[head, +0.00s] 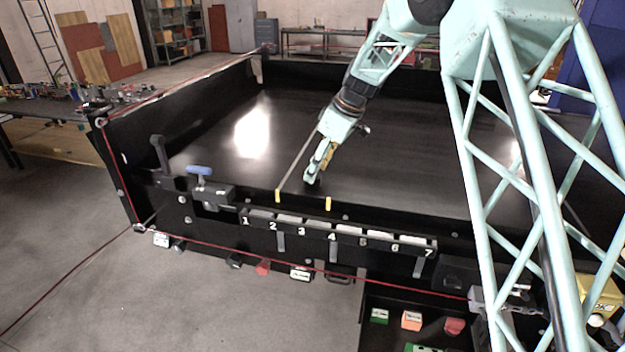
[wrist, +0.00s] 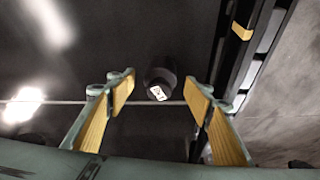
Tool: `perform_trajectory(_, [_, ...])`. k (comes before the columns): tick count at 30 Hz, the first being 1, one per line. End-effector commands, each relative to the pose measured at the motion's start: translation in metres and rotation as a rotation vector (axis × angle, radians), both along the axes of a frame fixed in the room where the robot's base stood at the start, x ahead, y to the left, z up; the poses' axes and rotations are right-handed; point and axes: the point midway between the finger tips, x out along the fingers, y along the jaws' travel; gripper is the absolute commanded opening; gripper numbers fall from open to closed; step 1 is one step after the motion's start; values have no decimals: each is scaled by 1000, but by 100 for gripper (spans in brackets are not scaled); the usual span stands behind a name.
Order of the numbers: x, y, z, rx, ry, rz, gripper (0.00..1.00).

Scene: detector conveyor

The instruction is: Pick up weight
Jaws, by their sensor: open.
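The weight (wrist: 158,76) is a small dark round piece with a white label on its face. In the wrist view it lies between my two fingers, a little beyond their tips, with a visible gap on both sides. My gripper (wrist: 162,94) is open and empty, with yellow pads on its fingers. In the head view my gripper (head: 318,172) points down over the black conveyor belt (head: 400,155), near its front edge. The small dark shape (head: 311,182) at its tips there is hard to tell from the belt.
A thin rod or line runs across the belt beside my gripper. A blue-handled clamp (head: 199,170) and a red cord are at the front left. The belt behind is clear.

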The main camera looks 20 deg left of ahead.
Motion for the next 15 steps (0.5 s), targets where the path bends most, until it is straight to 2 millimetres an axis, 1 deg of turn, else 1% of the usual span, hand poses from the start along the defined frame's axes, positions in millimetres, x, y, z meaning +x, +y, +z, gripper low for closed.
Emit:
perform_trajectory(9, [0,13,-28,-1,1,1,47])
perform_trajectory(15, [1,17,-39,0,1,0,47])
